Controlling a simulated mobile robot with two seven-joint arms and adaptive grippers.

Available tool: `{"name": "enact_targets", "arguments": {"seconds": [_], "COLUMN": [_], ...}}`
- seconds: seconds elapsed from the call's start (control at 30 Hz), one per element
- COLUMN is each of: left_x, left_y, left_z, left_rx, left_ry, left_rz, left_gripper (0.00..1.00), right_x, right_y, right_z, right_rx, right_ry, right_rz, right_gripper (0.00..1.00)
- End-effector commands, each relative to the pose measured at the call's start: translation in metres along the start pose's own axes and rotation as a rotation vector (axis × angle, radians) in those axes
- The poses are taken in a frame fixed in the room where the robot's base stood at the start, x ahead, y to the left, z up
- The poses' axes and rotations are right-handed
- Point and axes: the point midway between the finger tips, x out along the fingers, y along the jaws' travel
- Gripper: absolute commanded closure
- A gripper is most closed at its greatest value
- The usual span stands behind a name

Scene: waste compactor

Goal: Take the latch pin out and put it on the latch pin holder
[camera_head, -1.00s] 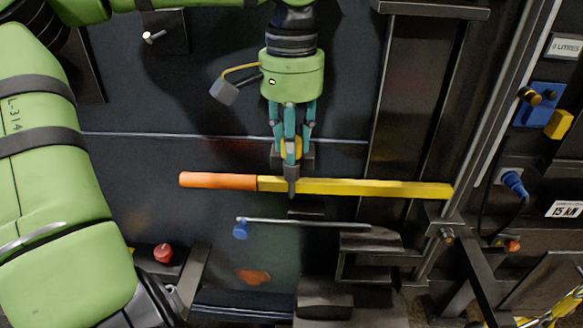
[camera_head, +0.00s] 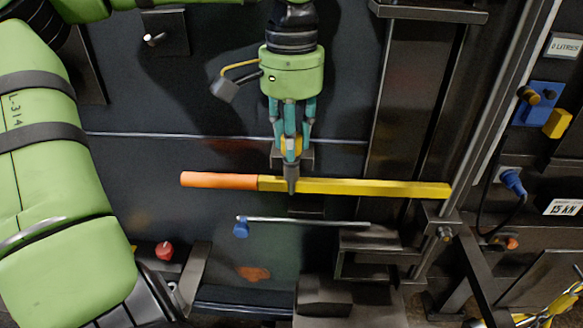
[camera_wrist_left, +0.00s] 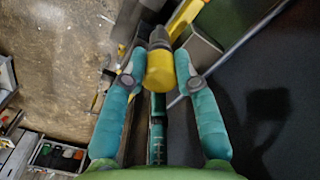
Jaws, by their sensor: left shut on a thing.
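My left gripper (camera_head: 291,148) hangs from the top centre in the head view, fingers pointing down. It is shut on the latch pin, whose yellow head shows between the fingers in the left wrist view (camera_wrist_left: 160,72). The pin's grey shaft (camera_head: 291,180) points down in front of the yellow bar with the orange handle (camera_head: 350,187). I cannot tell whether the shaft is clear of the bar or touching it. A small dark bracket (camera_head: 307,160) sits behind the fingers. I cannot tell which part is the latch pin holder. My right gripper is not in view.
A thin rod with a blue knob (camera_head: 241,229) lies below the bar. A red button (camera_head: 164,250) is at lower left. A dark block with a bolt (camera_head: 165,36) is on the panel at upper left.

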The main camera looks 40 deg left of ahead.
Motion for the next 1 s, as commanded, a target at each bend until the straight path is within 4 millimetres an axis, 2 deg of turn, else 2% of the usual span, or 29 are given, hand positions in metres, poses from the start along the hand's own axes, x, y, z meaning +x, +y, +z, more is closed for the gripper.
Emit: {"name": "enact_targets", "arguments": {"seconds": [0.73,1.0], "left_x": [-0.030,-0.039], "left_y": [0.000,0.000], "left_z": [0.000,-0.001], "left_rx": [0.000,-0.001], "left_ry": [0.001,0.001], "left_rz": [0.001,0.000], "left_gripper": [1.00,1.00], "right_x": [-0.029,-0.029], "right_y": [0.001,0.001], "right_z": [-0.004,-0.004], "right_rx": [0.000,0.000], "right_ry": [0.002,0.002], "right_rz": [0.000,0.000], "right_gripper": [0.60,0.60]}}
